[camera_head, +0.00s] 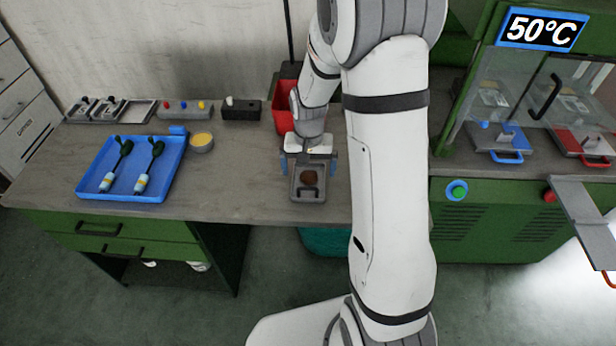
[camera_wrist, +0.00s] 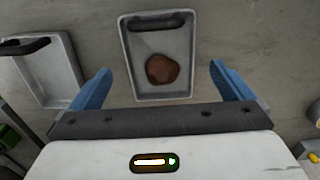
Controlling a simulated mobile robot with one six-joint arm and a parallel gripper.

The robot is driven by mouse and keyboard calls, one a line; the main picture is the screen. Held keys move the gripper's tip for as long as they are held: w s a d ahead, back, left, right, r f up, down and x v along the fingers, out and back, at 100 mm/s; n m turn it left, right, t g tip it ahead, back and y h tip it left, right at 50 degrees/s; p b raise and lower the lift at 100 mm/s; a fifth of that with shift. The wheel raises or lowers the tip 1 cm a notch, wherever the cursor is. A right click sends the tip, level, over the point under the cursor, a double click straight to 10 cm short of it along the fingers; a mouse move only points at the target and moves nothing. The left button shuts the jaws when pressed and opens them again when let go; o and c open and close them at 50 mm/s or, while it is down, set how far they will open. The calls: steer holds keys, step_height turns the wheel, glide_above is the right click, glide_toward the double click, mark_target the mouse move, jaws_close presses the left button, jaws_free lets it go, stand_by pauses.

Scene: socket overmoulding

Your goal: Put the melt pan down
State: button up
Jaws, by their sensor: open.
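The melt pan (camera_head: 297,187) is a small grey rectangular pan with a dark handle and a brown lump (camera_head: 309,178) in it. It rests on the workbench near its front edge. In the wrist view the pan (camera_wrist: 138,80) lies flat between the blue fingers, with the lump (camera_wrist: 162,69) near its middle. My gripper (camera_head: 310,168) is above the pan, fingers spread. In the wrist view a gap shows between each finger of my gripper (camera_wrist: 160,72) and the pan's sides. Nothing is held.
Another grey pan (camera_wrist: 50,80) lies beside it in the wrist view. A blue tray (camera_head: 90,178) with two tools and a yellow-filled cup (camera_head: 202,143) stand to the left. A red bin (camera_head: 284,112) is behind. A glass-fronted machine (camera_head: 540,100) reading 50°C stands right.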

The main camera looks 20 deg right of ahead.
steer(key=s+r+n+t, duration=0.1)
steer(key=s+r, duration=0.3)
steer(key=r, duration=0.4)
steer(key=s+r+n, duration=0.1)
steer(key=s+r, duration=0.4)
steer(key=r, duration=0.2)
steer(key=s+r+n+t, duration=0.1)
steer(key=s+r, duration=0.2)
steer(key=s, duration=0.7)
steer(key=shift+s+a+r+n+t, duration=0.2)
steer(key=shift+n+t, duration=0.1)
steer(key=shift+t, duration=0.1)
